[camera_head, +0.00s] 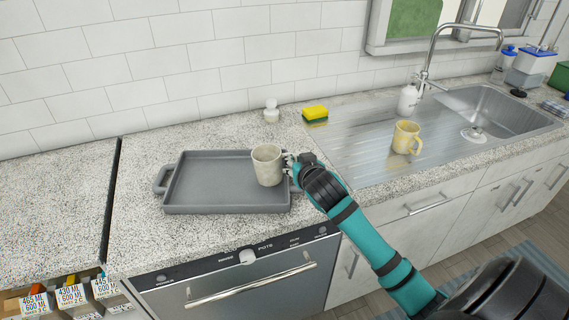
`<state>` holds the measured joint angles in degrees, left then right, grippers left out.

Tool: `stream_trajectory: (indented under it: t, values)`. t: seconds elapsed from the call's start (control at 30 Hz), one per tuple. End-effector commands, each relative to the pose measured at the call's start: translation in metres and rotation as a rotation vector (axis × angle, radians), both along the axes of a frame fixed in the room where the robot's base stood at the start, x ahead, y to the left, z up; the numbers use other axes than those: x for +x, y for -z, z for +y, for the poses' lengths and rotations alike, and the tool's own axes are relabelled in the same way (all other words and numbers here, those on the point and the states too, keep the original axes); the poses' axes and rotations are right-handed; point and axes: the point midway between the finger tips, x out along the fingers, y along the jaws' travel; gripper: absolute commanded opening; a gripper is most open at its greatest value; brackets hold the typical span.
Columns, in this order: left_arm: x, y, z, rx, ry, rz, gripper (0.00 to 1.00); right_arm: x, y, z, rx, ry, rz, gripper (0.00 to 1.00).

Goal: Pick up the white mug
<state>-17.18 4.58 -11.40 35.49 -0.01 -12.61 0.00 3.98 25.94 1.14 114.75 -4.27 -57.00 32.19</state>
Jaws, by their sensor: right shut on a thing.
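The white mug (267,166) is upright at the right part of a grey tray (215,190) on the counter. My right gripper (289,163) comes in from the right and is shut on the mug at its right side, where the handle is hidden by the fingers. Whether the mug rests on the tray or is slightly above it, I cannot tell. My left gripper is not in view.
A yellow mug (406,137) stands on the sink's drainboard (350,150). A yellow-green sponge (315,114) and a small white object (271,111) are near the wall. A faucet (432,60) rises behind the sink. The counter left of the tray is clear.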

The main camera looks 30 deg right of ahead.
Motion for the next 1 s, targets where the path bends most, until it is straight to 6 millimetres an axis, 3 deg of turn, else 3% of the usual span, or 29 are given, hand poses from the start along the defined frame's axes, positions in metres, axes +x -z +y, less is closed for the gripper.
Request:
stream_trajectory:
  t: [0.3, 0.5, 0.7, 1.0]
  values:
    - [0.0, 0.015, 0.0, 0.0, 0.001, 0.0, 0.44, -0.069, -0.006, -0.03, -0.003, 0.0, 0.0, 0.0]
    - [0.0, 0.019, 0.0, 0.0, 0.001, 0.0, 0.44, -0.097, -0.01, -0.043, -0.002, 0.001, -0.002, 0.0]
    - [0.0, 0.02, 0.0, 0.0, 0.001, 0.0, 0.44, -0.108, -0.013, -0.048, -0.002, -0.001, -0.004, 0.0]
    - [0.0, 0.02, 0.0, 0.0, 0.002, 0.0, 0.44, -0.109, -0.014, -0.048, -0.001, -0.001, -0.004, 0.0]
